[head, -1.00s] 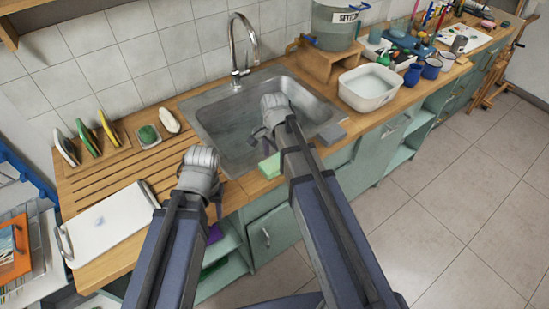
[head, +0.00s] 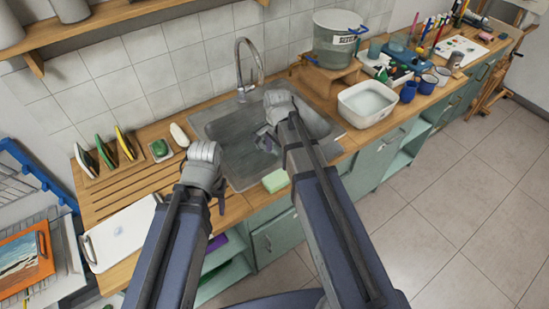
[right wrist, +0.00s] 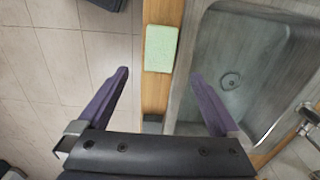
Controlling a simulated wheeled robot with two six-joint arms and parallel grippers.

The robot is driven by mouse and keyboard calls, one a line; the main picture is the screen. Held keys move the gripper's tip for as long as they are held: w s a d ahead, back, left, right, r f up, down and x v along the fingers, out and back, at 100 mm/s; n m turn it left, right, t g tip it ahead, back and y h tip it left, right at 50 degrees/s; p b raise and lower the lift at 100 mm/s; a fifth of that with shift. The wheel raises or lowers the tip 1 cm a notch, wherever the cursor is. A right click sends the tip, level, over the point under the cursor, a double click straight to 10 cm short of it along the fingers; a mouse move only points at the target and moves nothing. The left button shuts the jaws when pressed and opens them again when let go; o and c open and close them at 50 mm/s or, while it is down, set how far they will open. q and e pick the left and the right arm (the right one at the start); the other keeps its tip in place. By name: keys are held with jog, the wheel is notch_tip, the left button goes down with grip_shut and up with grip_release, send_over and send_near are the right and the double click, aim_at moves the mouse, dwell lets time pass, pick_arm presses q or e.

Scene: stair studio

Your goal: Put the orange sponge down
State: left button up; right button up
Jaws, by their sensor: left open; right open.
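I see no orange sponge. A pale green sponge (head: 275,180) lies flat on the wooden front edge of the counter, beside the sink. It also shows in the right wrist view (right wrist: 160,47), on the strip left of the basin. My right gripper (head: 266,138) is open and empty above the sink, apart from the sponge. In the right wrist view its two purple fingers (right wrist: 163,85) stand wide apart with nothing between them. My left gripper (head: 221,198) is open over the counter left of the sink; its fingers are mostly hidden behind the wrist.
The metal sink (head: 225,125) has a tall faucet (head: 244,70). Behind the left counter stand several coloured pads in a wooden rack (head: 112,170) and a green scrubber (head: 159,148) in a dish. A white board (head: 120,232) lies front left. A white basin (head: 367,103) stands right.

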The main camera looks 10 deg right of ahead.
jog(key=s+a+n+h, duration=0.1)
jog(key=s+a+n, duration=0.9)
jog(key=s+n, duration=0.4)
jog(key=n, duration=0.3)
jog(key=shift+a+n, duration=0.2)
jog(key=shift+n, duration=0.1)
jog(key=shift+s, duration=0.1)
